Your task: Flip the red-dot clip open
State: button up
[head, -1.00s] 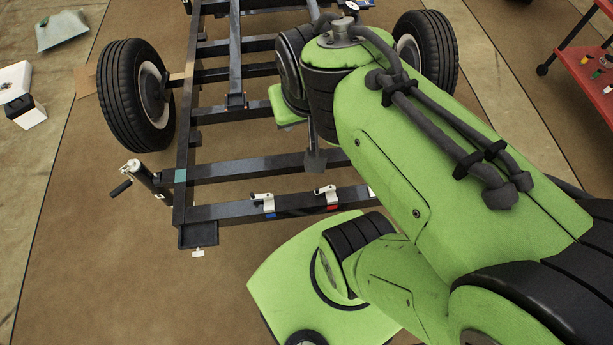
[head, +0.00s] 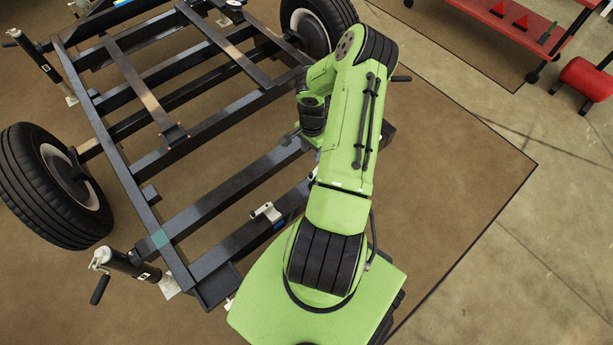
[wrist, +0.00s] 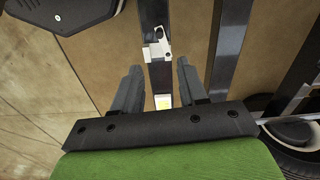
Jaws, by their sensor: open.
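The red-dot clip cannot be made out for sure in either current view; my arm covers that part of the front beam in the head view. A white clip (head: 266,211) with a blue mark beside it shows on the dark front beam (head: 235,233). In the wrist view, a pale clip with a dark pivot (wrist: 157,48) sits on a dark beam ahead of my gripper (wrist: 156,75). A small yellow-and-white patch (wrist: 163,101) lies lower, between the fingers. My gripper is open and empty, its fingers apart on either side of the beam.
The black trailer frame (head: 207,125) has a tyre (head: 45,190) at left and another (head: 318,25) at the back. A jack (head: 125,265) stands at the frame's front left corner. A red cart (head: 515,25) is at the upper right. Brown floor to the right is clear.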

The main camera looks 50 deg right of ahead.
aim_at(311, 174)
notch_tip(311, 174, down, 14)
jog(key=b, duration=0.5)
jog(key=shift+f, duration=0.1)
